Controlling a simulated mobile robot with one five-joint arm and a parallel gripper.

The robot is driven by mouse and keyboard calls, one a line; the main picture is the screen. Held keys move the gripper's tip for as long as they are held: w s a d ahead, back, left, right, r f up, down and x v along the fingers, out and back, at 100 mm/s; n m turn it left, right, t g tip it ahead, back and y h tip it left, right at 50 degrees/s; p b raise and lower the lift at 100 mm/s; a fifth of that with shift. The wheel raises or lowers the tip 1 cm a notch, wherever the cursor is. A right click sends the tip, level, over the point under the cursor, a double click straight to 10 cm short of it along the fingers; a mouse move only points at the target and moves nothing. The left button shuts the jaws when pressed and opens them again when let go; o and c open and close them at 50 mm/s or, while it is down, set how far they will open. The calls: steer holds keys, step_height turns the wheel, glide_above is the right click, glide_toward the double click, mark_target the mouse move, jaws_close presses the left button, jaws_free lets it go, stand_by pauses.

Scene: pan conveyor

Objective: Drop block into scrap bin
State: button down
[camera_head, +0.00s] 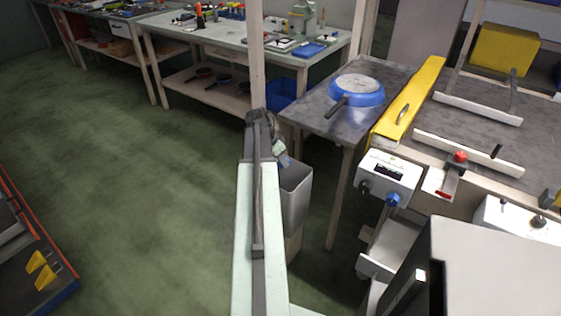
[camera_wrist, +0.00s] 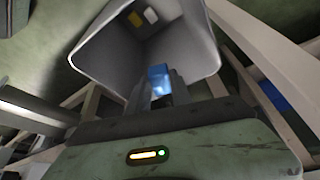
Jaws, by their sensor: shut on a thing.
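In the wrist view my gripper (camera_wrist: 160,88) is shut on a blue block (camera_wrist: 159,77). The block is between the fingertips, over the open mouth of a grey bin (camera_wrist: 88,58). A small yellow piece and a pale piece (camera_wrist: 150,14) show on the bin's inside. In the head view the grey bin (camera_head: 296,196) stands to the left of the metal table, partly hidden behind my arm. My gripper is largely hidden there by my own arm, and I cannot make out the block in that view.
A metal table (camera_head: 375,85) with an upturned blue pan (camera_head: 357,90) stands right of the bin. A conveyor with a yellow guard (camera_head: 412,95) and a control box (camera_head: 390,172) is further right. Workbenches line the back.

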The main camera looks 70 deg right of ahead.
steer(key=shift+f, duration=0.7)
steer(key=shift+r, duration=0.1)
steer(key=c, duration=1.1)
jaws_free()
steer(key=p+v, duration=0.7)
steer(key=shift+w+a+r, duration=0.15)
steer(key=shift+a+r, duration=0.05)
steer(key=shift+r, duration=0.15)
